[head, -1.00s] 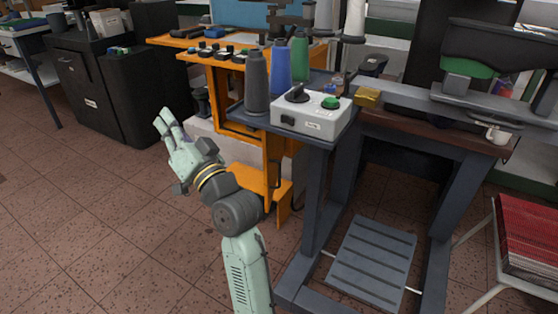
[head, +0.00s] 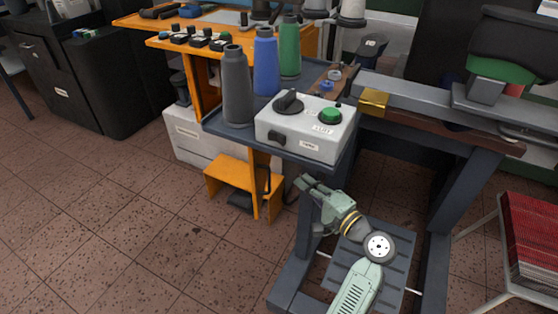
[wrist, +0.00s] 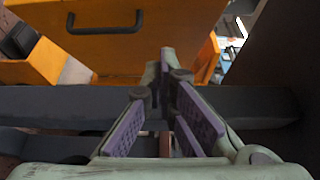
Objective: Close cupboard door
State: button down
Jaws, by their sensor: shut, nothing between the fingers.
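In the wrist view an orange panel (wrist: 170,45) with a dark bar handle (wrist: 105,29) shows beyond my fingers; I cannot tell whether it is the cupboard door or whether it stands ajar. In the head view my gripper (head: 304,181) is shut and empty, beside the grey bench frame and below the control box. Its fingers also show in the wrist view (wrist: 165,62), with a dark grey bar behind them. A black cabinet (head: 75,80) stands at the far left of the head view, with no door visibly swung out.
An orange stand (head: 245,182) is left of my gripper. A red stack (head: 530,240) stands right. Floor at left is clear.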

jog(key=p, duration=0.2)
send_near(257, 154)
jog(key=w+d, duration=0.1)
jog(key=w, duration=0.2)
jog(key=shift+w+a+r, duration=0.1)
jog(key=shift+a+r, duration=0.05)
jog(key=shift+a, duration=0.8)
jog(key=shift+w+a+r, duration=0.1)
jog(key=shift+a+r, duration=0.05)
jog(key=shift+a, duration=0.75)
